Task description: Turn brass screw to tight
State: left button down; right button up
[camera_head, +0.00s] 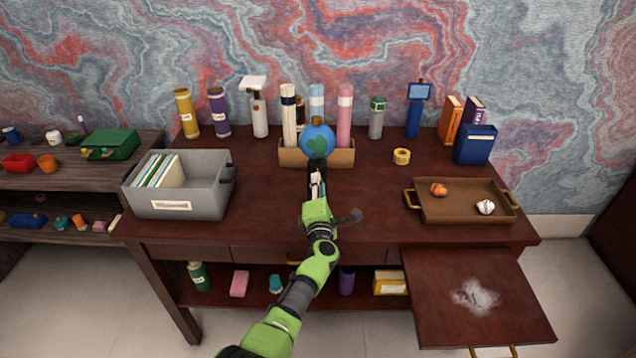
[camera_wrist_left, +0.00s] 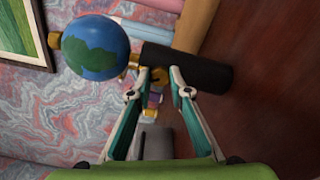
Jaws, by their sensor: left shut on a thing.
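A small blue and green globe (camera_head: 317,140) stands on a dark cylindrical base near the desk's middle, in front of a wooden holder. In the left wrist view the globe (camera_wrist_left: 95,47) appears sideways, joined by a brass neck to the black base (camera_wrist_left: 205,72). The brass screw (camera_wrist_left: 159,75) shows at the side of the base, between my fingertips. My left gripper (camera_head: 317,178) reaches in from the front and is shut on the screw; its fingers also show in the wrist view (camera_wrist_left: 159,84). The screw is hidden in the head view. My right gripper is not in view.
The wooden holder (camera_head: 343,157) with rolled tubes stands right behind the globe. A grey bin (camera_head: 195,205) with files is at left, a brown tray (camera_head: 462,217) at right, a yellow tape roll (camera_head: 402,156) between. A pulled-out board (camera_head: 430,310) juts out front right.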

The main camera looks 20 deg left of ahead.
pick_arm(q)
jog(key=shift+m+p, duration=0.9)
jog(key=shift+m, duration=2.4)
jog(key=c, duration=1.9)
grip_release()
jog(key=shift+f, duration=0.1)
